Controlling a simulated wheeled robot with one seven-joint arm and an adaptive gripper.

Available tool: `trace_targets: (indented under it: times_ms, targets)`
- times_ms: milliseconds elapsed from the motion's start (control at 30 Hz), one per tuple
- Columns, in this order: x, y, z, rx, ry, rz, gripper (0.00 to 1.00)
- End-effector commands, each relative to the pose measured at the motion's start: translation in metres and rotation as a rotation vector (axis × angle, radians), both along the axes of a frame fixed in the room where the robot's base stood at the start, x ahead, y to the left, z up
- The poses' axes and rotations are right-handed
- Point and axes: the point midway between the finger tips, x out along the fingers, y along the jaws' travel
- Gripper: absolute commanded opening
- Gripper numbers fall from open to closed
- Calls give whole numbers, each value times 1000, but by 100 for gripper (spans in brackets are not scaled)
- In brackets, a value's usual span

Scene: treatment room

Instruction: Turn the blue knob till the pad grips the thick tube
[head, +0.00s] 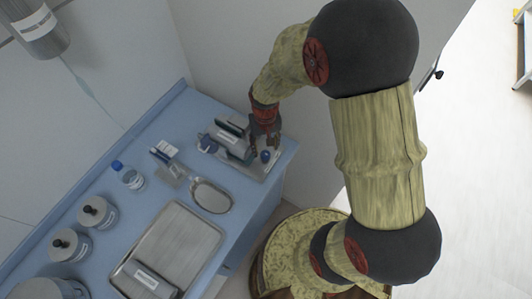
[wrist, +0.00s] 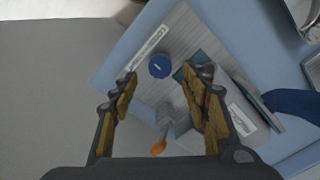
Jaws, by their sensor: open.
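The blue knob (wrist: 159,66) shows in the wrist view as a round cap with a short white line on top. It sits on a grey ribbed plate and also shows in the head view (head: 265,156). My gripper (wrist: 160,80) is open and empty, its fingertips on either side of the knob in the picture. I cannot tell whether they touch it. A teal pad (wrist: 204,60) stands partly hidden behind the right finger. In the head view my gripper (head: 267,138) is over the fixture's right end. I cannot make out the thick tube clearly.
A grey block (wrist: 242,119) with a label and a dark blue part (wrist: 292,102) lie right of the gripper. A small orange piece (wrist: 158,147) shows low between the fingers. On the blue counter stand a kidney dish (head: 211,196), metal tray (head: 150,252), bottle (head: 130,179) and jars (head: 97,212).

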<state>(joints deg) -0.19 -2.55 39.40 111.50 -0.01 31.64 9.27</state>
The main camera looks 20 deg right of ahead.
Motion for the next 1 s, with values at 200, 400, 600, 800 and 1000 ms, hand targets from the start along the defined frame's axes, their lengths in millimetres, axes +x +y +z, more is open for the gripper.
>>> trace_targets:
  times_ms: [200, 400, 600, 800, 1000]
  targets:
    - [-1, 0, -34, 0, 3, 1, 46]
    - [0, 0, -47, 0, -1, 1, 46]
    - [0, 0, -48, 0, 0, 1, 46]
    - [0, 0, -48, 0, 0, 1, 40]
    - [0, 0, -48, 0, 0, 1, 28]
